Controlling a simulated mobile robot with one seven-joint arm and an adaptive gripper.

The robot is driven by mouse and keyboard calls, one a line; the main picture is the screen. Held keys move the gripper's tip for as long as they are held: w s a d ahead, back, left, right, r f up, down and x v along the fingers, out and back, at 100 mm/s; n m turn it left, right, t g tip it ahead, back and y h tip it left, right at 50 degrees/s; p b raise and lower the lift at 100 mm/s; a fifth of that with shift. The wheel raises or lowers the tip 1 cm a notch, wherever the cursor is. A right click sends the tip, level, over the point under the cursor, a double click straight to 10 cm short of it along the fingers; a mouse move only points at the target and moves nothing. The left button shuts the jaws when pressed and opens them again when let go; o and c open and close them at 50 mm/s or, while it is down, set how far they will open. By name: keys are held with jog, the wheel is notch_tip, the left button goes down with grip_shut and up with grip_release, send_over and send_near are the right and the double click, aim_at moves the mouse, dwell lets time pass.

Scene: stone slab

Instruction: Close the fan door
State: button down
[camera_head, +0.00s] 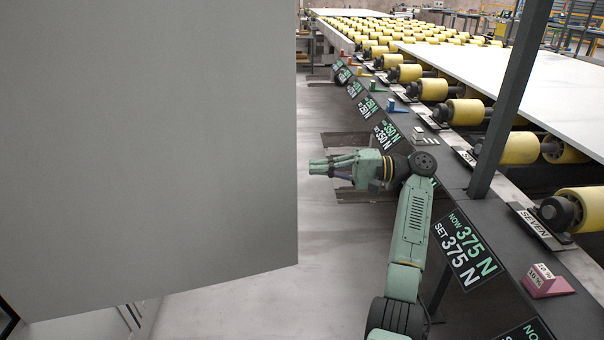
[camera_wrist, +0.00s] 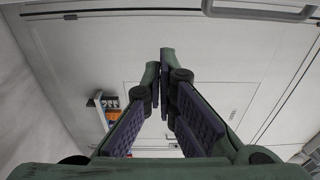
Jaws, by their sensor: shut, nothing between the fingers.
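The large plain grey panel that looks like the fan door (camera_head: 150,150) fills the left half of the head view, standing upright and close to the camera. My gripper (camera_head: 312,167) is a little to the right of the panel's right edge in the picture and points left. I cannot tell how far apart in depth they are. In the wrist view my gripper (camera_wrist: 164,75) has its fingertips together with nothing between them. A pale flat surface with panel lines and a handle-like bar lies beyond the fingers there; I cannot tell whether it is the same door.
A dark rail with force displays (camera_head: 466,250) runs along the right, close to my arm. Behind it are yellow rollers (camera_head: 463,111) carrying a pale slab (camera_head: 540,85). A dark post (camera_head: 510,100) rises from the rail. Grey floor (camera_head: 240,305) is open below the panel.

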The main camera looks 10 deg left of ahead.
jog(key=s+a+p, duration=0.1)
jog(key=s, duration=0.1)
jog(key=s+a, duration=0.2)
jog(key=shift+s+a+p, duration=0.15)
jog(key=shift+s+p, duration=0.1)
jog(key=shift+p, duration=0.15)
jog(key=shift+s, duration=0.15)
